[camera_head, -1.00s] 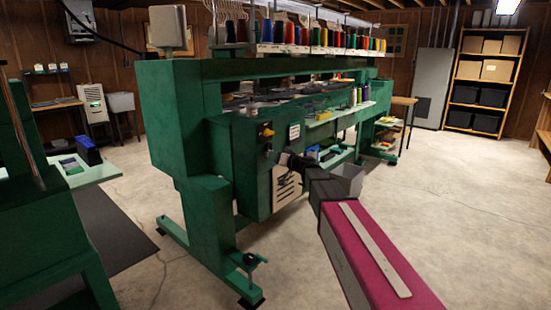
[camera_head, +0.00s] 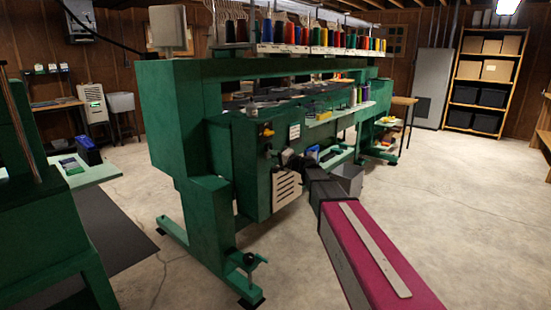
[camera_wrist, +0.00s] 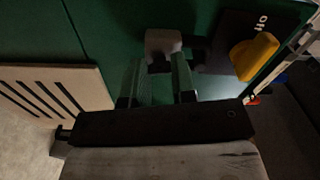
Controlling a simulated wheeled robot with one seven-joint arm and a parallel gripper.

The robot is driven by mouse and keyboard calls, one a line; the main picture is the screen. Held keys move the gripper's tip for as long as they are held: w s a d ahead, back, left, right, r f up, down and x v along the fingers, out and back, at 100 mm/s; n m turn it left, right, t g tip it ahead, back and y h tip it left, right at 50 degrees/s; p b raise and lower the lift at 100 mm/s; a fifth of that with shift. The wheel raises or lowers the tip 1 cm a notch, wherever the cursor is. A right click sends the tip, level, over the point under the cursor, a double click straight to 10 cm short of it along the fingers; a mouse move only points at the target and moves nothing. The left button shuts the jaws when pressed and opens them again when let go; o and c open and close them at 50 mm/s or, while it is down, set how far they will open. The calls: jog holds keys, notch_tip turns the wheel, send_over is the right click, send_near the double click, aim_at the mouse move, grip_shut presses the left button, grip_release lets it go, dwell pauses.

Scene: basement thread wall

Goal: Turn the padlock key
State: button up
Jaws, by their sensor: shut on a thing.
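A small grey block (camera_wrist: 163,42), which looks like the padlock, sits against the green machine panel (camera_wrist: 110,25) in the wrist view. My gripper (camera_wrist: 160,72) has its two fingers just below it, closed on a small part at its lower end. That part looks like the key, but it is dim and mostly hidden between the fingers. In the head view my gripper (camera_head: 279,156) is at the machine's end panel, and the padlock is too small to make out clearly.
A yellow switch knob (camera_wrist: 254,57) on a black plate marked "off" is close to the right of my gripper. A slotted beige vent (camera_wrist: 55,90) is at lower left. A grey bin (camera_head: 348,178) is behind my wrist. The concrete floor (camera_head: 470,210) at right is clear.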

jog(key=shift+m, duration=0.8)
jog(key=o, duration=0.9)
jog(key=shift+o, duration=0.2)
jog(key=v, duration=1)
jog(key=shift+s+d, duration=0.25)
jog(key=shift+d, duration=0.05)
